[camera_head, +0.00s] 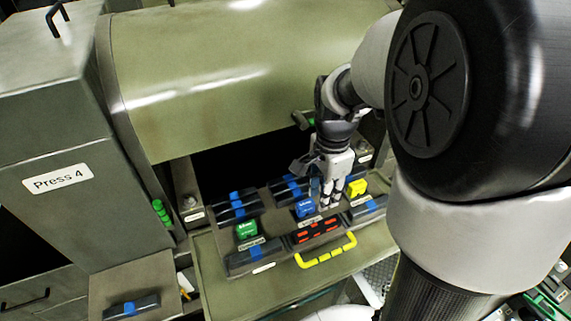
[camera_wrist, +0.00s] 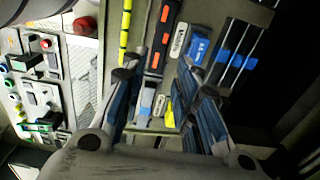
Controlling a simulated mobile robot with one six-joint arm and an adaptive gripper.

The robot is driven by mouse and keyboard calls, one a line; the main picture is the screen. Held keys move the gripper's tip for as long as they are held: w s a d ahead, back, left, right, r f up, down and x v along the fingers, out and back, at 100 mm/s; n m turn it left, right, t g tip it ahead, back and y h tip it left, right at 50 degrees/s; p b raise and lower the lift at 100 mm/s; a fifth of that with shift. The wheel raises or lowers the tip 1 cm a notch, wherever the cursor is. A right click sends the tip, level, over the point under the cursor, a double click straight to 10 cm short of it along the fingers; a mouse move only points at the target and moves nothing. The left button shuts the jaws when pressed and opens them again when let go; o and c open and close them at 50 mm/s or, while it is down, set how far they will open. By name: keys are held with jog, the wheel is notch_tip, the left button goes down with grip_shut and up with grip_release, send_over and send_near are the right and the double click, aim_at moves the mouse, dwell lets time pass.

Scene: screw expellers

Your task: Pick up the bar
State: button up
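Black bars with blue bands lie in the left compartment (camera_head: 237,206) of a tray, in the back-middle compartment (camera_head: 290,188) and at the right (camera_head: 368,209). Another black bar with a blue band (camera_head: 132,307) lies on a ledge at the lower left. Which one is the task's bar I cannot tell. My gripper (camera_head: 330,202) points down over the tray, between the blue block (camera_head: 305,209) and the yellow block (camera_head: 356,187). In the wrist view my gripper (camera_wrist: 163,84) has its fingers apart, with nothing held between them. The fingers hide part of the tray.
Red-marked bars (camera_head: 316,231) sit in the tray's front middle, behind a yellow handle (camera_head: 327,250). A green block (camera_head: 246,230) stands at the left. The large green press cylinder (camera_head: 230,70) rises behind the tray. A control panel with buttons (camera_wrist: 45,85) shows in the wrist view.

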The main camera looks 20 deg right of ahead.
aim_at(317, 226)
notch_tip(317, 226, down, 15)
jog(key=b, duration=0.3)
jog(key=shift+w+a+r+b, duration=0.1)
jog(key=shift+w+r+b, duration=0.05)
jog(key=shift+b, duration=0.15)
jog(key=shift+c, duration=0.2)
grip_shut()
